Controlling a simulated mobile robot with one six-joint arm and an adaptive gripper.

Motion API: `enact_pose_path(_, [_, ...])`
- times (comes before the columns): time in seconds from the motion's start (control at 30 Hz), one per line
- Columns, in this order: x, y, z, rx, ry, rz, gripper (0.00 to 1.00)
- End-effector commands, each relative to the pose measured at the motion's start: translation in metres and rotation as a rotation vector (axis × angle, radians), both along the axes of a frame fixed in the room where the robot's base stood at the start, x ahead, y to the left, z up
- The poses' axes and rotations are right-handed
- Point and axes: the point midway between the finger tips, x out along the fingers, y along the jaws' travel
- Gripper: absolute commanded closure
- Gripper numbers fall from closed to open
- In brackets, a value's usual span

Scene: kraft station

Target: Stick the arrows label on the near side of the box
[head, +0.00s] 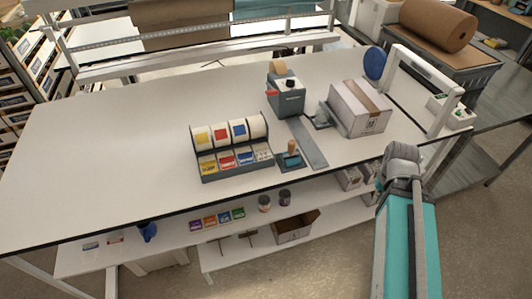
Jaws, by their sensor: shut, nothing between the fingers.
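The box (352,116) is a pale carton with a brown strip along its top. It stands on the right part of the white bench. Its near side carries a small dark mark, too small to read. A dark label dispenser (225,177) stands left of it, with yellow, red and blue rolls above and a row of labels below. A whitish label with dark marks (263,154) is at the row's right end; I cannot tell whether it shows arrows.
A grey machine (286,97) stands behind the dispenser. A teal stamp-like tool (290,157) and a flat grey strip (307,143) lie between dispenser and box. A white frame (424,66) stands right of the box. The bench's left half (110,150) is clear.

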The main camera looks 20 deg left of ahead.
Motion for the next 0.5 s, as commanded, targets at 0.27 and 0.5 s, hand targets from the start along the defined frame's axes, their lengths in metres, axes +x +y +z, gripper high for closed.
enact_pose_path(0.27, [0.0000, 0.0000, 0.0000, 0.000, 0.000, 0.000, 1.00])
enact_pose_path(0.5, [0.0005, 0.0005, 0.0002, 0.000, 0.000, -0.001, 0.83])
